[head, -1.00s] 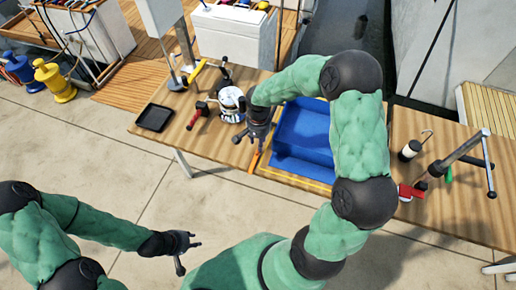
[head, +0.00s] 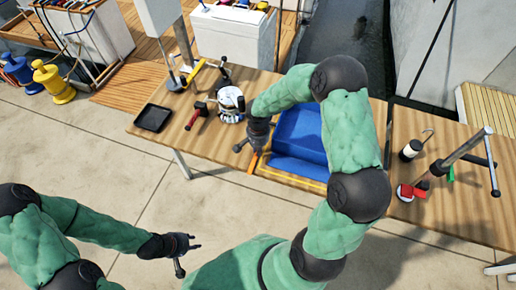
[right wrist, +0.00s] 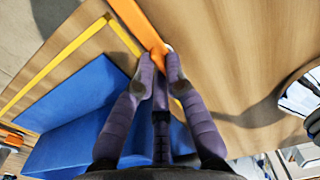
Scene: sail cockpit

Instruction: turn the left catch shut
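An orange bar, which I take to be the left catch (right wrist: 140,25), lies at the front left corner of the blue bin (right wrist: 70,115). It also shows in the head view (head: 253,163) beside the bin (head: 298,140). My right gripper (right wrist: 160,58) has its fingertips close together on either side of the bar's near end, and appears shut on it. In the head view this gripper (head: 251,148) points down at the table and partly hides the bar. My left gripper (head: 189,254) hangs over the floor in front of the table, open and empty.
A yellow border (right wrist: 52,70) runs around the bin on the wooden table (head: 350,205). A black tray (head: 153,118), a red-handled tool (head: 196,114) and a silver winch-like part (head: 230,102) stand to the left. A bottle (head: 410,150) and a metal lever (head: 462,150) are at right.

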